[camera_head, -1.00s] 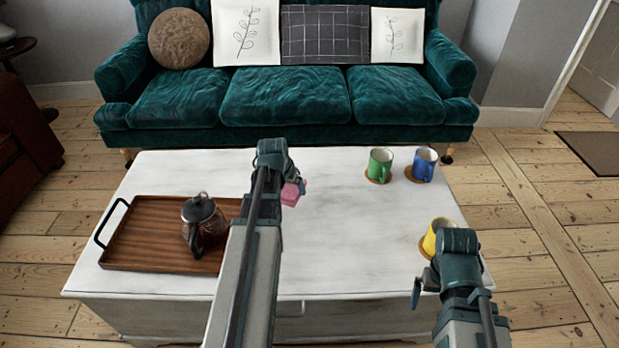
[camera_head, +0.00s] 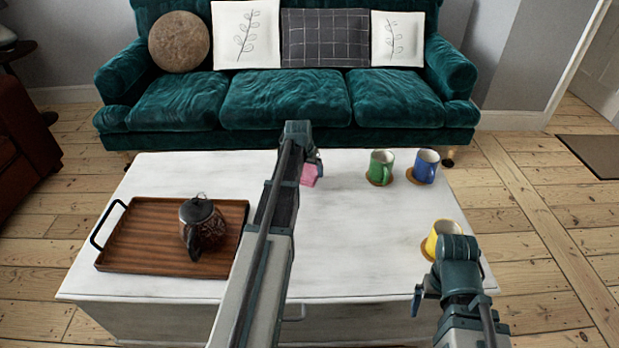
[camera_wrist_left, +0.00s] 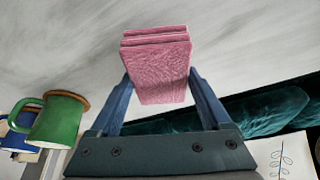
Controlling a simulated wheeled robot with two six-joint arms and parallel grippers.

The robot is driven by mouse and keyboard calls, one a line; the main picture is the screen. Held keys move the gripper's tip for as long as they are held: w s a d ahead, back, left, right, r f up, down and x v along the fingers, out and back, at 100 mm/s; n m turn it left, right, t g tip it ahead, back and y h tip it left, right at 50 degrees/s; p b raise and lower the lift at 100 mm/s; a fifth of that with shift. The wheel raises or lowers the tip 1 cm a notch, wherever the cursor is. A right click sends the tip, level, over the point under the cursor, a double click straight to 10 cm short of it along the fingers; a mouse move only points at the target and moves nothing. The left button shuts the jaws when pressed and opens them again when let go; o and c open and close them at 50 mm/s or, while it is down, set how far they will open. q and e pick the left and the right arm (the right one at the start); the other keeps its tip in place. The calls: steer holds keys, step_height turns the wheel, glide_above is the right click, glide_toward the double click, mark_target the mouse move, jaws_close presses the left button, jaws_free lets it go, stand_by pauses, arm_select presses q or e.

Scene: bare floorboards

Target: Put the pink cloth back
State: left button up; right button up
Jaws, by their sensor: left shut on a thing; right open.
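The folded pink cloth (camera_head: 309,174) is between the fingers of my left gripper (camera_head: 312,164), over the back middle of the white table. In the left wrist view the pink cloth (camera_wrist_left: 158,65) shows as a thick folded stack, with the two blue fingers of the gripper (camera_wrist_left: 160,90) on either side of it. I cannot tell whether the cloth touches the table top. My right gripper (camera_head: 432,292) is open and empty at the front right, near the yellow mug; its fingers are partly hidden by the wrist.
The white table (camera_head: 350,235) bears a wooden tray (camera_head: 135,245) with a dark press pot (camera_head: 203,225) at left. A green mug (camera_head: 380,166), a blue mug (camera_head: 425,165) and a yellow mug (camera_head: 440,238) stand on coasters at right. A green sofa (camera_head: 285,100) is behind. The table's middle is clear.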

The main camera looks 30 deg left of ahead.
arm_select(q)
steer(key=shift+f+b, duration=0.9)
steer(key=shift+f, duration=0.4)
steer(key=shift+f, duration=0.15)
steer(key=o, duration=1)
steer(key=p+v, duration=1.1)
steer(key=v, duration=0.1)
steer(key=shift+r, duration=0.25)
steer(key=shift+w+f, duration=0.1)
steer(key=shift+f, duration=0.1)
